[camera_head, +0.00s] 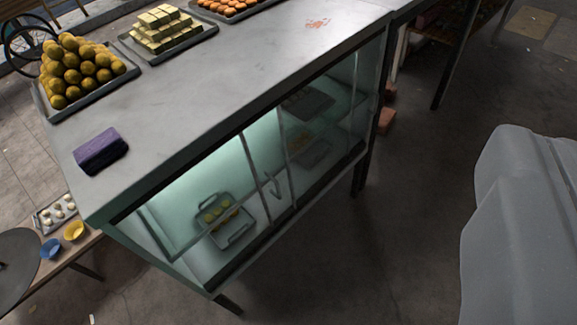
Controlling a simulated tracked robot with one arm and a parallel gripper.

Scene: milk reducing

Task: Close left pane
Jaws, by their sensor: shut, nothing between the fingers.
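The display cabinet (230,104) stands in the middle of the view, with a grey top and a lit, glazed front. The left pane (160,228) covers the left part of the front. The right pane (335,115) is on the right part. Two slanting upright frame bars (257,180) stand near the middle, with a small handle (273,186) between them. I cannot tell whether the left pane is fully shut. Trays (240,235) with a few yellow pieces show inside. My gripper's fingers do not show.
A low table (82,244) with bowls is at lower left. A large pale grey body (520,230) fills the right edge. Floor before the cabinet is clear.

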